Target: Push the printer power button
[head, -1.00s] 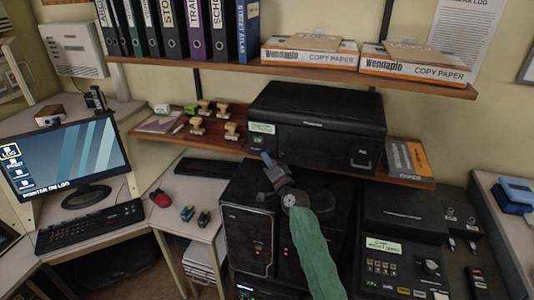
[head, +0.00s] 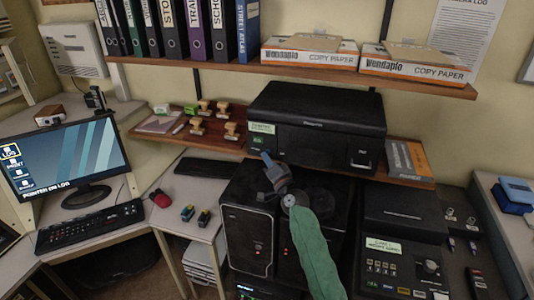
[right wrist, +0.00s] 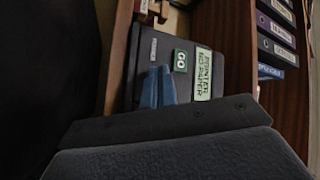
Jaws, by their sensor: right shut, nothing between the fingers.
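The black printer (head: 330,112) sits on the wooden shelf. A pale green label (head: 262,128) is on its front left, and it also shows sideways in the right wrist view (right wrist: 203,73). A small green square marked GO (right wrist: 180,61) is beside that label. I cannot make out a separate power button; the fingers may hide part of the front. My right gripper (head: 266,158) is shut and empty, just below the printer's lower left front. Its blue fingertips (right wrist: 158,86) show near the GO square; I cannot tell whether they touch the printer. My left gripper is not in view.
Black computer towers (head: 248,225) are below. The upper shelf (head: 300,73) holds binders and copy paper boxes. A monitor (head: 65,158) stands at left.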

